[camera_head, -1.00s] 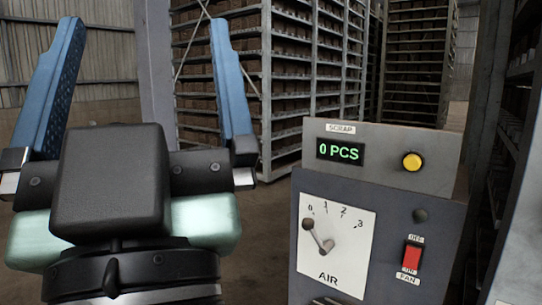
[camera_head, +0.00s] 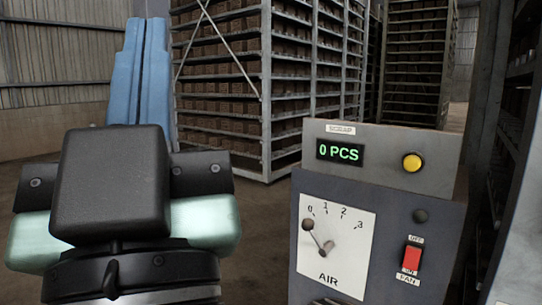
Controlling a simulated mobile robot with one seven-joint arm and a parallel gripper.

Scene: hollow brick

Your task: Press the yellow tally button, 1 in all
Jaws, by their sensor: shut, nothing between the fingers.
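The yellow tally button (camera_head: 412,162) is a round knob on the grey upper box of the panel, at the right. To its left is a dark display (camera_head: 340,152) that reads "0 PCS" in green, under a label "SCRAP". My gripper (camera_head: 147,22) is at the left of the view, with its two blue fingers shut together and pointing up in the picture. Nothing shows between them. It is well to the left of the button and apart from the panel.
Brick racks (camera_head: 225,90) stand behind. Open floor (camera_head: 262,215) lies between my gripper and the panel.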

